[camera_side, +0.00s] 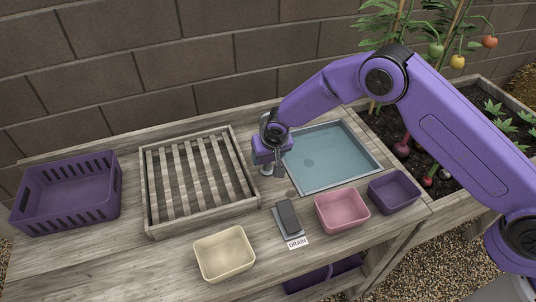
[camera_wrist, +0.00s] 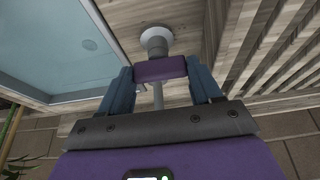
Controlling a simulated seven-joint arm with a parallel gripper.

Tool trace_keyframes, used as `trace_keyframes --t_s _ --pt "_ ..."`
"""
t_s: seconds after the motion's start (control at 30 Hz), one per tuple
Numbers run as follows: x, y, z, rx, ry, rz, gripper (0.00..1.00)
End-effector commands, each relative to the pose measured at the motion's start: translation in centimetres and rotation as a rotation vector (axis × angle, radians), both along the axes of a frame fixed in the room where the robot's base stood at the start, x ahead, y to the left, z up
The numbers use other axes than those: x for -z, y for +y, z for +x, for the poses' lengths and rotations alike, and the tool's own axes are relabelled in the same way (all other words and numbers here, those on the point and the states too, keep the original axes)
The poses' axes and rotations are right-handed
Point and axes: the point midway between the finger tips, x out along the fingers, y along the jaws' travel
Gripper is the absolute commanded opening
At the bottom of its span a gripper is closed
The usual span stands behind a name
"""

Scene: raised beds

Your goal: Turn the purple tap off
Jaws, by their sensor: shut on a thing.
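The purple tap shows in the wrist view as a purple handle (camera_wrist: 160,70) across a grey post with a round pale base (camera_wrist: 156,36). My gripper (camera_wrist: 161,76) has a blue finger at each end of this handle and is shut on it. In the side view my gripper (camera_side: 268,155) is over the tap's grey base (camera_side: 266,170), at the left edge of the water basin (camera_side: 348,182). My gripper hides most of the tap there. I cannot tell from these views whether water runs.
A slatted wooden tray (camera_side: 151,197) lies left of the tap, with a purple crate (camera_side: 75,205) beyond it. In front are a cream tub (camera_side: 225,262), a grey lever (camera_side: 288,217) by a DRAIN label (camera_side: 298,242), a pink tub (camera_side: 342,216) and a small purple tub (camera_side: 394,197).

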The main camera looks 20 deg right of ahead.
Motion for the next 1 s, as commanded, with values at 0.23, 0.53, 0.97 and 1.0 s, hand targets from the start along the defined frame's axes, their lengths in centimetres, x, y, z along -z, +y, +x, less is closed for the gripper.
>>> trace_keyframes --t_s 0.23,0.53,0.97,1.0 --pt "0.1 0.0 -0.1 0.003 0.003 0.000 0.89" --pt "-0.8 0.0 -0.3 0.001 0.000 0.001 0.89" --pt "-7.4 0.1 -3.0 0.000 -0.002 0.003 0.89" --pt "-8.0 0.1 -3.3 0.000 0.000 0.002 0.89"
